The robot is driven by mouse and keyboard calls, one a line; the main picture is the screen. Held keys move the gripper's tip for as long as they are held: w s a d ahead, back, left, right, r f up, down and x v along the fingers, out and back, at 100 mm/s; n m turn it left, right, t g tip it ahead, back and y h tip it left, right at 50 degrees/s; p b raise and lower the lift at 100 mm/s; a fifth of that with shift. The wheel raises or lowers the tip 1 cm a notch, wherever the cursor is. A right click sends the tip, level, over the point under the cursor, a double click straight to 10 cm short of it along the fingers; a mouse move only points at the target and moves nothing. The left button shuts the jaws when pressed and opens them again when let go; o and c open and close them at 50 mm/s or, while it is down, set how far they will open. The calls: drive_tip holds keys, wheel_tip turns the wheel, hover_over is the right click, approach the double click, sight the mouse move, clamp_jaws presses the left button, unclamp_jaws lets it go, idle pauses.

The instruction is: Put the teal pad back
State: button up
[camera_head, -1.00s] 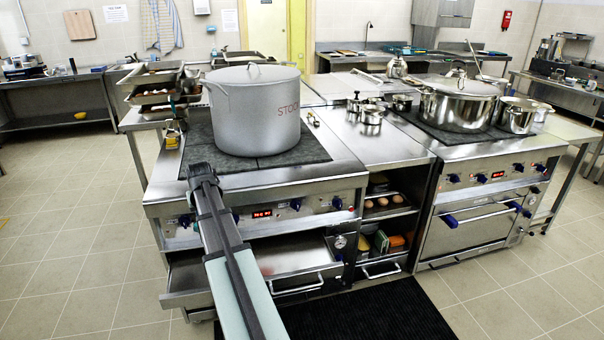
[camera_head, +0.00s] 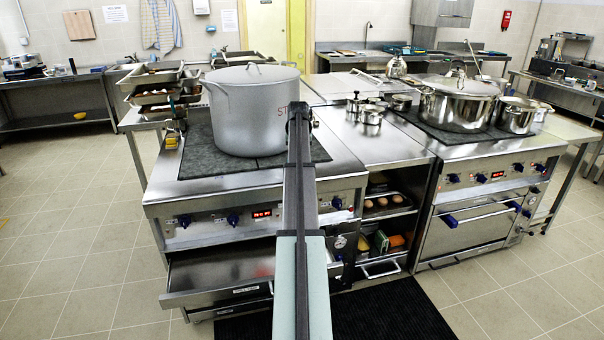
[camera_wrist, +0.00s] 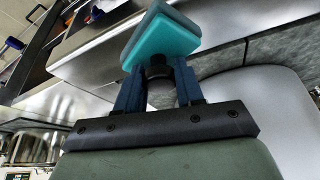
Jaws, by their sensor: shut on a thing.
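The teal pad (camera_wrist: 161,40) shows in the wrist view as a square pad with a bright teal face and darker edges. My gripper (camera_wrist: 156,70) is shut on it; the pad sticks out beyond the two dark blue fingers and looks tilted. In the head view my arm reaches forward over the left stove, its far end in front of the right side of the big stockpot (camera_head: 243,115). The pad and fingertips cannot be made out there.
Between the stoves, an open shelf unit holds eggs (camera_head: 383,204) above, and orange, green and yellow items (camera_head: 391,242) below. A drawer (camera_head: 220,280) stands open under the left stove. Small pots (camera_head: 371,115) sit on the middle counter, and a large lidded pot (camera_head: 458,108) on the right stove.

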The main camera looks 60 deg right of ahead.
drive_tip(key=w+d+r, duration=0.3)
drive_tip(key=d, duration=0.5)
drive_tip(key=shift+m+g, duration=0.3)
drive_tip(key=shift+m, duration=0.5)
drive_tip(key=shift+a+f, duration=0.2)
drive_tip(key=shift+f, duration=5.1)
drive_tip(key=shift+f, duration=0.15)
drive_tip(key=o, duration=1)
drive_tip(key=v, duration=1.2)
drive_tip(key=shift+a, duration=0.1)
